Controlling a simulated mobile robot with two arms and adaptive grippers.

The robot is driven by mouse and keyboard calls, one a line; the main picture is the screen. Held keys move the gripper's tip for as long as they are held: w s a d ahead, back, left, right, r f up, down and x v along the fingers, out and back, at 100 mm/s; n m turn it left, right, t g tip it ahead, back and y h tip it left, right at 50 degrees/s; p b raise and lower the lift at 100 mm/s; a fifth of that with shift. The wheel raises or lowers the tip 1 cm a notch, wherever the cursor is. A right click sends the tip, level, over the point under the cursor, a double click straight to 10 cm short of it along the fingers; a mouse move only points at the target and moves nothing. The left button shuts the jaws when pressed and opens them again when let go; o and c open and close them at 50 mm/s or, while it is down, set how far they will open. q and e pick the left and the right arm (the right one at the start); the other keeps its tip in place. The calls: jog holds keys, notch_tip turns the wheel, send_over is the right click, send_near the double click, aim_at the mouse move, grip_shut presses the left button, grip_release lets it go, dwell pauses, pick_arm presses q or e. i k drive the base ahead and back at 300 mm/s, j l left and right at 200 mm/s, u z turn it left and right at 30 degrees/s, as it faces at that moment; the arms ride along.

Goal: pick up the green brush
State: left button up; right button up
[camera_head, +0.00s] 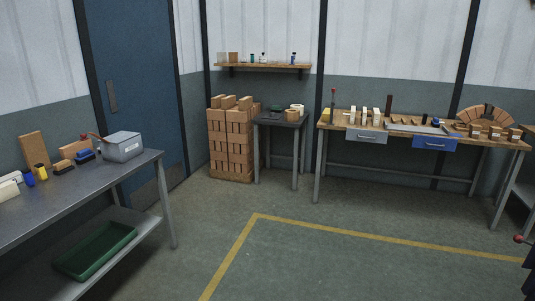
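I cannot make out a green brush for certain. A small dark green item (278,108) lies on the small grey table (287,121) by the back wall; it is too small to tell whether it is the brush. On the left workbench (62,192), a blue-topped item (85,155) and a dark item with a light brown top (64,166) look like brushes, but neither is green. Neither of my grippers is in view.
The left workbench also holds a grey box (123,146); a green tray (95,250) lies on its lower shelf. A brick stack (230,145) stands left of the small table. A long wooden workbench (350,125) is at the right. The floor (330,265) between is clear.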

aim_at(275, 108)
jog(key=i, duration=2.65)
jog(key=i+l, duration=0.15)
jog(key=i, duration=2.45)
